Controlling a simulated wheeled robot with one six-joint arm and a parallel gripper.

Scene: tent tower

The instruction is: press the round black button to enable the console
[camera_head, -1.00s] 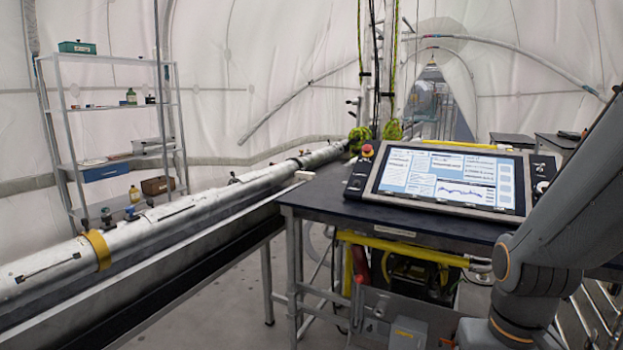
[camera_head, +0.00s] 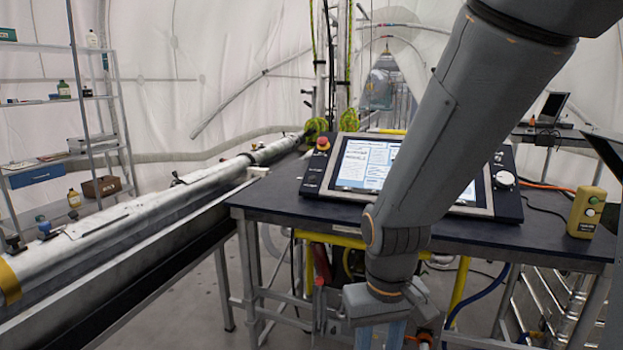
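The console (camera_head: 468,210) stands on a dark table, with a lit screen (camera_head: 365,160) partly hidden behind my arm. Its left panel carries a red mushroom button (camera_head: 322,143) and small dark controls (camera_head: 312,179) below it. Its right panel carries a pale round knob (camera_head: 504,180). I cannot tell which control is the round black button; it is too small or hidden. My gripper (camera_head: 381,335) points down at the bottom of the view, in front of the table and below its top, apart from the console. Its fingertips are cut off by the frame edge.
A yellow control box (camera_head: 587,212) with small buttons stands at the right of the table (camera_head: 275,196). A laptop (camera_head: 551,108) sits on a table behind. A long metal tube (camera_head: 140,220) runs along the left, before a shelf (camera_head: 95,150).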

